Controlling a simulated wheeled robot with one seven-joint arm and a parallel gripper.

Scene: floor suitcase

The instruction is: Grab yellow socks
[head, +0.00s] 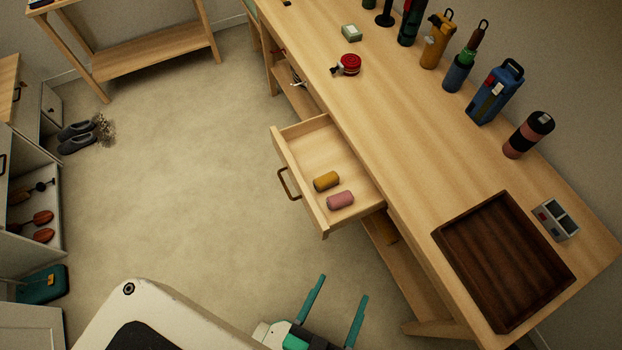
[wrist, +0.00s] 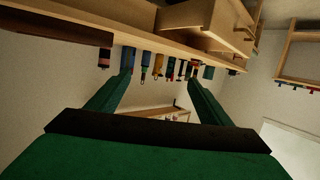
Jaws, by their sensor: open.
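The yellow socks (head: 326,181) are a small rolled bundle lying in the open wooden drawer (head: 300,127) under the workbench. A pink rolled bundle (head: 340,200) lies right beside them, nearer to me. My gripper (head: 337,294) is open and empty at the bottom of the head view, apart from the drawer and nearer to me. Its two teal fingers also show in the wrist view (wrist: 160,78), where the socks cannot be made out.
The workbench top (head: 400,165) carries a dark wooden tray (head: 447,240), a grey box (head: 556,219), several bottles along the wall and a red tape measure (head: 350,64). Grey shoes (head: 76,143) lie at the left. The floor (head: 190,190) left of the drawer is clear.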

